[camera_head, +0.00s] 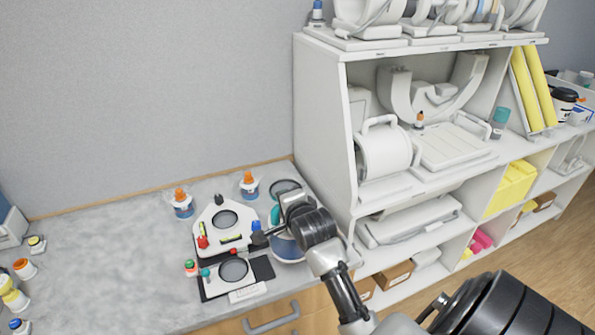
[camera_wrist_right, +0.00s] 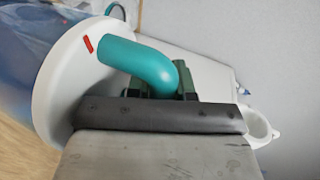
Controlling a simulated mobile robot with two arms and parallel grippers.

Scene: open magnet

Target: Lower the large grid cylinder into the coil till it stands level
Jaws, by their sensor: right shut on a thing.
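My right gripper (camera_head: 270,234) is over the counter and shut on the teal handle of the large cylinder. In the right wrist view, the jaws (camera_wrist_right: 158,98) close around this teal handle (camera_wrist_right: 140,62), which rises from a white end cap with a red mark. The cylinder's translucent blue body (camera_wrist_right: 22,70) lies beyond the cap. In the head view, the blue and white cylinder (camera_head: 288,250) is partly hidden behind my wrist. A white housing with a round opening (camera_head: 202,228) stands left of the gripper. I cannot tell for certain which part is the coil. My left gripper is not in view.
A white shelf unit (camera_head: 322,130) rises close on the right. The counter's left middle (camera_head: 110,260) is clear.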

